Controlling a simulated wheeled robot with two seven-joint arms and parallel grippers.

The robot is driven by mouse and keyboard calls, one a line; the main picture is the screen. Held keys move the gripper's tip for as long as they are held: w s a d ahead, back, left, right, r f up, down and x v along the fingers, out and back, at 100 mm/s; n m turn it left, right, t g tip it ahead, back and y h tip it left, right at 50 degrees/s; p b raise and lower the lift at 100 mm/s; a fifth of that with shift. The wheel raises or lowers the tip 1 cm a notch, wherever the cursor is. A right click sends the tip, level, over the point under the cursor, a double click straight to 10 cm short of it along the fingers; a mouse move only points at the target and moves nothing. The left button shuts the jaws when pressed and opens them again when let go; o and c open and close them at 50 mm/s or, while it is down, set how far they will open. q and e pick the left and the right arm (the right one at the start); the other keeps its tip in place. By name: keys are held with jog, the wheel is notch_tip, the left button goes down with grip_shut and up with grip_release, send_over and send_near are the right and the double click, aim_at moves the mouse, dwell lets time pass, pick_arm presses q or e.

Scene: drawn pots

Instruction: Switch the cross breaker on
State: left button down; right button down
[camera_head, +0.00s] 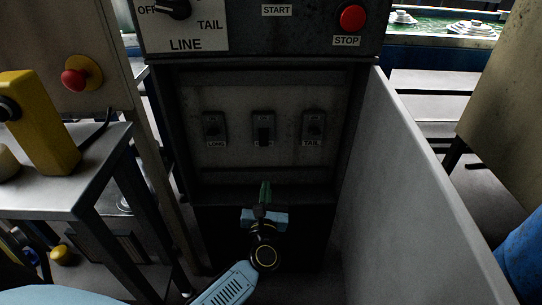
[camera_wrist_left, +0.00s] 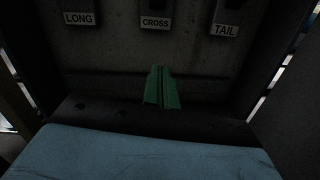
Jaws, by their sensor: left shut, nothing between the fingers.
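The cross breaker (camera_head: 263,125) is the middle of three small switches on a grey panel inside a dark cabinet. Its dark lever appears to hang down over its label in the head view. In the left wrist view only the bottom of the cross breaker (camera_wrist_left: 156,7) and its CROSS label show. My left gripper (camera_head: 265,188) has green fingers, shut and empty. It points up, below the cross breaker and apart from it. In the left wrist view the fingertips (camera_wrist_left: 161,70) sit just under the CROSS label. My right gripper is not in view.
The LONG breaker (camera_head: 214,127) is to the left and the TAIL breaker (camera_head: 313,125) to the right. Above are a LINE selector knob (camera_head: 174,9) and a red STOP button (camera_head: 352,18). A pale panel (camera_head: 410,190) closes off the right side; a metal table (camera_head: 95,190) stands left.

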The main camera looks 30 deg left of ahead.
aim_at(264, 138)
pick_arm(q)
jog(key=shift+w+a+r+n+g+y, duration=0.15)
jog(key=shift+a+r+n+y, duration=0.1)
jog(key=shift+n, duration=0.35)
jog(key=shift+w+a+r+n+g+y, duration=0.15)
jog(key=shift+r+n, duration=0.1)
jog(key=shift+n, duration=0.35)
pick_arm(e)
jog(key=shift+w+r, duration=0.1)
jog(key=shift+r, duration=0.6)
